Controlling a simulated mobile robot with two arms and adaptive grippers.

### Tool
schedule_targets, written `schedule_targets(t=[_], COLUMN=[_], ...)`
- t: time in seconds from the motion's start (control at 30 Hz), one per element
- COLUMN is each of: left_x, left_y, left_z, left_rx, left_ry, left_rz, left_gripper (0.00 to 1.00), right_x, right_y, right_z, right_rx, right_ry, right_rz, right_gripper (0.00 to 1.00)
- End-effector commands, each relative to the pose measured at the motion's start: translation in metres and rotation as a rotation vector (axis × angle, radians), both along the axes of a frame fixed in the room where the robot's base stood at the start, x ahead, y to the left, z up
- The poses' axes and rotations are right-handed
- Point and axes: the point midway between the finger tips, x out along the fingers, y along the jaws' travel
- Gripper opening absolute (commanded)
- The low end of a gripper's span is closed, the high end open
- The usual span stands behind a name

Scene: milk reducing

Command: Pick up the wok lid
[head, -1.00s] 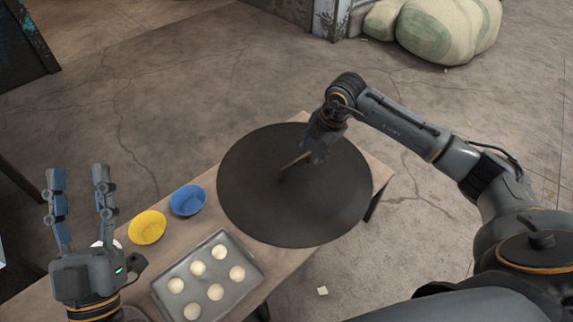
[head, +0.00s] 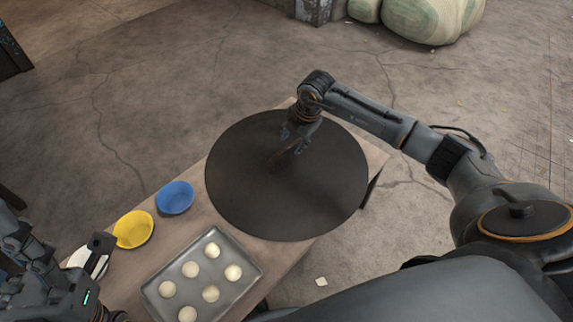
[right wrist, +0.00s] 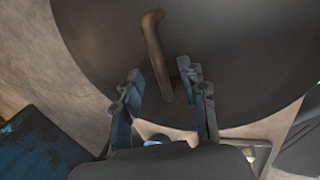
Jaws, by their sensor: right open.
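The wok lid (head: 285,205) is a large dark round disc lying at the far end of the table. Its brown bar handle (right wrist: 155,45) shows clearly in the right wrist view; in the head view it is mostly hidden by my right gripper. My right gripper (head: 294,146) is over the middle of the lid, fingers pointing down. In the right wrist view its fingers (right wrist: 162,77) are apart and the handle's near end appears between them. I cannot tell the height gap. My left gripper (head: 35,262) is at the lower left, its fingers unclear.
A metal tray (head: 242,250) with several pale dough rounds lies on the wooden table (head: 206,222). A blue bowl (head: 175,197), a yellow bowl (head: 133,229) and a white bowl (head: 84,264) line its left edge. The floor beyond is open.

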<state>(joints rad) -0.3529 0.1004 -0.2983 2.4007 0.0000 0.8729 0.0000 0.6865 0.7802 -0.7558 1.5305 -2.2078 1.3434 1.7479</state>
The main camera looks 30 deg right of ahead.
Motion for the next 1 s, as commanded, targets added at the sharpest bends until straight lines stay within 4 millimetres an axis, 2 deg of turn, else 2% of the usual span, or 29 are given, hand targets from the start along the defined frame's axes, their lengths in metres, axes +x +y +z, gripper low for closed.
schedule_targets(t=[0.23,0.4,0.5,0.77,0.97,1.0], left_x=[-0.006,-0.006,-0.005,-0.005,-0.005,-0.005], left_y=[0.001,0.001,0.001,0.001,0.001,0.001], left_z=[-0.007,-0.025,-0.029,-0.026,-0.026,-0.026], left_rx=[-0.01,-0.01,-0.009,-0.007,-0.007,-0.008], left_ry=[-0.03,-0.029,-0.033,-0.038,-0.037,-0.036], left_rz=[-0.002,-0.002,-0.001,-0.002,-0.002,-0.001], left_gripper=[0.46,0.46,0.46,0.46,0.46,0.46], right_x=[0.003,0.01,0.014,0.016,0.016,0.016], right_y=[0.004,0.013,0.013,0.013,0.013,0.013], right_z=[-0.014,-0.039,-0.051,-0.053,-0.053,-0.053], right_rx=[0.001,0.001,0.001,0.0,0.0,0.0], right_ry=[0.0,0.0,0.0,0.0,0.0,0.0], right_rz=[0.0,0.001,-0.002,0.0,0.0,0.0], right_gripper=[0.43,0.43,0.43,0.43,0.04,0.0])
